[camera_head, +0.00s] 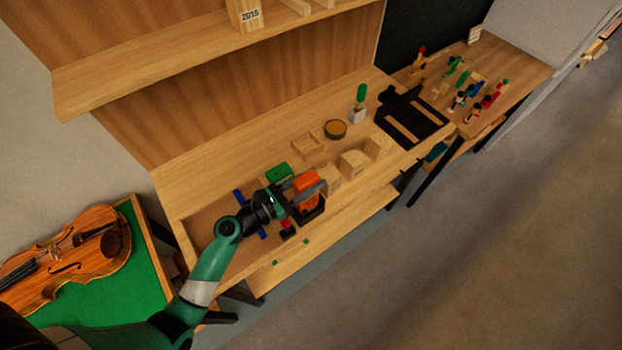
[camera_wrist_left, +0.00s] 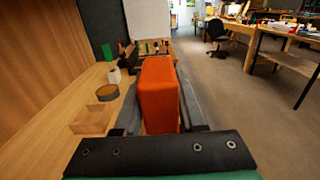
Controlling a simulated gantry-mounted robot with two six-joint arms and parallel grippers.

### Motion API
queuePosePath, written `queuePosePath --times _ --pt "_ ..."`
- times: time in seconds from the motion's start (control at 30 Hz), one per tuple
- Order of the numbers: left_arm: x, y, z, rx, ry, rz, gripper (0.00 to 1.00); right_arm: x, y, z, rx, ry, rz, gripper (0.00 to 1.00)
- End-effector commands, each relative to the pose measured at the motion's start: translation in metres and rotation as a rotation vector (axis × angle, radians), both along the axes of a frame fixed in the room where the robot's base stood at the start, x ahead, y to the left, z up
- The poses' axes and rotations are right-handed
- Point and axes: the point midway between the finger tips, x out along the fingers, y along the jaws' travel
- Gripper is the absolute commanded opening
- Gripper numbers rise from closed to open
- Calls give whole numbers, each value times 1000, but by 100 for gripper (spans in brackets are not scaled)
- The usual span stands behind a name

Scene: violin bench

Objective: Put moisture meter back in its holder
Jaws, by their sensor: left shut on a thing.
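The moisture meter is an orange block (camera_head: 306,180) held at the bench's front half. My left gripper (camera_head: 307,188) is shut on it, with a grey finger on each side. In the left wrist view the orange meter (camera_wrist_left: 159,95) stands up between the fingers (camera_wrist_left: 160,105). A black open holder (camera_head: 313,213) sits just below and in front of the meter in the head view. The meter appears above it, but I cannot tell whether its lower end is inside, as the gripper covers that part. My right gripper is in neither view.
A green box (camera_head: 279,173) and blue bars (camera_head: 239,197) lie near my left wrist. Pale wooden blocks (camera_head: 354,163) stand right of the holder. Behind are a wooden tray (camera_head: 308,145), a round tin (camera_head: 335,129) and a cup with a green handle (camera_head: 357,114). A shelf (camera_head: 200,55) overhangs the back.

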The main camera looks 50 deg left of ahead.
Motion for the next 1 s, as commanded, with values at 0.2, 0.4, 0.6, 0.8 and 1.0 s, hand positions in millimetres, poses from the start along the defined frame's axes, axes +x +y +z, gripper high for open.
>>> queuePosePath --times 0.2,0.4,0.6,0.8,1.0 --pt "0 0 -7 0 -2 0 0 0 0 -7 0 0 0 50" --pt "0 0 -13 -1 -2 0 0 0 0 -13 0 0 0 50" --pt "0 0 -14 -1 -1 0 61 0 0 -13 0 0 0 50" --pt "0 0 -14 -1 -1 0 75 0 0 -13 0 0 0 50" --pt "-2 0 -15 -1 1 1 75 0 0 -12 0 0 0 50"
